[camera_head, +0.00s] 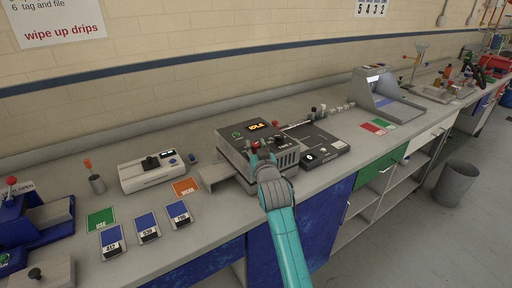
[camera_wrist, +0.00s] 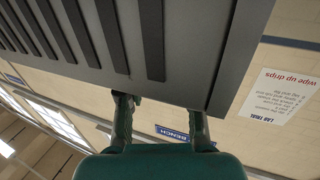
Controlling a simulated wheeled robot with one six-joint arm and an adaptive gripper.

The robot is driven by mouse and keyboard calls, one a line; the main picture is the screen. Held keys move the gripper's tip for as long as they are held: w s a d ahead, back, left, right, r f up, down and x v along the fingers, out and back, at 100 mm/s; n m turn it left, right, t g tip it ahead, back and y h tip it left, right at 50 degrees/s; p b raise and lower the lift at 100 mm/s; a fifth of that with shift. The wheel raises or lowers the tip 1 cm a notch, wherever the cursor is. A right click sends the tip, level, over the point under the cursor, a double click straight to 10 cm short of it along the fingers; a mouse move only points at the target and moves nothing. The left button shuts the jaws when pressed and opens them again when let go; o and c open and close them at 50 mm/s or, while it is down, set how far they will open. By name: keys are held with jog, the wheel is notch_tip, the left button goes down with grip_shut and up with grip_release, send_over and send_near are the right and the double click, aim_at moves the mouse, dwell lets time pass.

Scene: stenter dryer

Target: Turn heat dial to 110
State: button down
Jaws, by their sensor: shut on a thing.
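The stenter dryer (camera_head: 232,146) is a grey box on the bench with a vented side and a display (camera_head: 257,126) reading IDLE. A red knob (camera_head: 275,124) and a green button (camera_head: 237,135) show on its top. My gripper (camera_head: 262,160) is at its front panel, shut. The wrist view shows my gripper (camera_wrist: 160,108) with both fingertips against the dryer's grey, slotted body (camera_wrist: 190,40). The heat dial seems to be between the fingers, hidden by them. Its setting cannot be read.
A black-topped device (camera_head: 322,148) stands close on the right of the dryer. A white instrument (camera_head: 150,173) and an orange card (camera_head: 186,187) lie to the left. Several blue cards (camera_head: 147,224) lie nearer the front edge. A bin (camera_head: 457,183) stands on the floor.

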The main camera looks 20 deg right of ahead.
jog(key=shift+d+n+y, duration=0.1)
jog(key=shift+n+y, duration=0.2)
jog(key=shift+y, duration=0.2)
jog(key=shift+d+n+g+y, duration=0.15)
jog(key=shift+n+g+y, duration=0.25)
jog(key=shift+n+y, duration=1.15)
jog(key=shift+d+n+g+y, duration=0.15)
jog(key=shift+n+g+y, duration=0.5)
jog(key=shift+y, duration=1.5)
jog(key=shift+w+n+g+y, duration=0.15)
jog(key=shift+n+g+y, duration=1.1)
jog(key=shift+n+y, duration=0.9)
jog(key=shift+f+y, duration=0.1)
jog(key=shift+y, duration=0.35)
jog(key=c, duration=0.8)
grip_release()
jog(key=shift+o, duration=0.2)
jog(key=shift+d, duration=0.15)
jog(key=v, duration=1.2)
jog(key=shift+r, duration=0.25)
